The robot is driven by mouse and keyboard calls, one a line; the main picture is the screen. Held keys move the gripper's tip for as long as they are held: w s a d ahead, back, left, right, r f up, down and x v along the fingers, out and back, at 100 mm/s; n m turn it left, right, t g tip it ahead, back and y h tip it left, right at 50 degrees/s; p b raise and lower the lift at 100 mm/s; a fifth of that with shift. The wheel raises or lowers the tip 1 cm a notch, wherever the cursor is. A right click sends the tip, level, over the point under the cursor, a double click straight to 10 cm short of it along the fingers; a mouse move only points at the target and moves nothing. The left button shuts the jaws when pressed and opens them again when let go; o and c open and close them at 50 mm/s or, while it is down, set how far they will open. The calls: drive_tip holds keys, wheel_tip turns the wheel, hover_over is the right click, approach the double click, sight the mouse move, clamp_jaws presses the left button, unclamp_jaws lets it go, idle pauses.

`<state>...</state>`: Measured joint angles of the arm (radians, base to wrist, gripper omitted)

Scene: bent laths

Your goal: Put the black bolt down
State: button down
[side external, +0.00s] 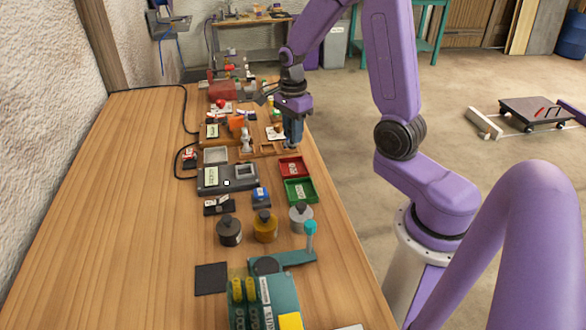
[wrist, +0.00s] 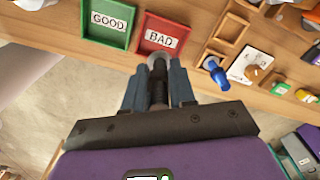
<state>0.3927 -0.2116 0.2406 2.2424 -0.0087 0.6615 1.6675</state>
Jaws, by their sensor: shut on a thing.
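My gripper (wrist: 158,75) is shut on the black bolt (wrist: 158,92), a dark upright shape between the two fingers in the wrist view. In the side view my gripper (side external: 291,146) hangs over the table's right edge area, just beyond the red tray; the bolt is too small to make out there. The red tray (side external: 291,167), marked BAD in the wrist view (wrist: 176,24), looks empty apart from its label. The green tray (side external: 299,190), marked GOOD in the wrist view (wrist: 124,31), lies beside it and also looks empty.
A wooden compartment tray (side external: 266,150) lies left of my gripper. The table's left side is clear.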

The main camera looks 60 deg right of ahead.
drive_tip(key=shift+d+f, duration=0.2)
drive_tip(key=shift+f, duration=3.9)
drive_tip(key=shift+f, duration=0.1)
drive_tip(key=c, duration=0.9)
unclamp_jaws()
